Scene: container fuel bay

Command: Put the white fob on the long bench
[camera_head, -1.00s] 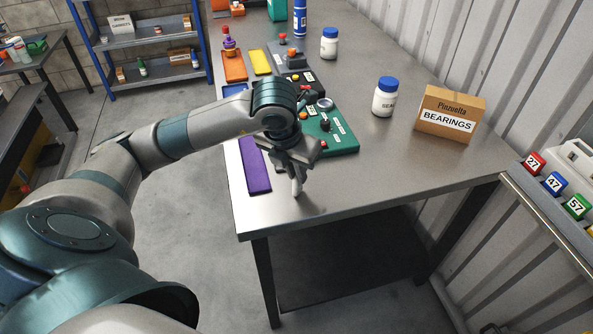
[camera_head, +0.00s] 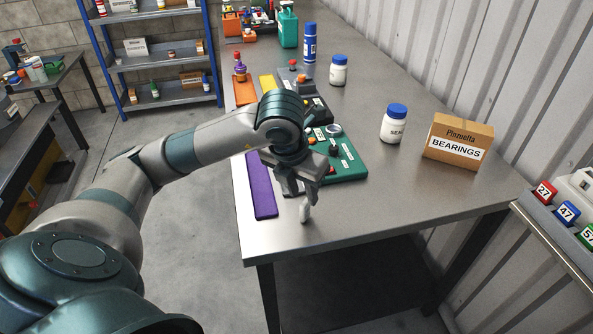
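The white fob (camera_head: 304,211) is a small, narrow, pale piece, upright below my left gripper (camera_head: 304,193). The fingers are close together around its upper end, and the gripper looks shut on it. The fob is over the near left part of the long steel bench (camera_head: 365,215), to the right of the purple mat. Its lower end is at or just above the bench top; I cannot tell whether it touches. My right gripper is not in view.
A purple mat (camera_head: 261,186) and a green control panel (camera_head: 348,166) lie near the gripper. A white jar (camera_head: 393,126) and a bearings box (camera_head: 458,143) stand to the right. Bare steel lies in front of the box. A corrugated wall (camera_head: 520,90) bounds the right side.

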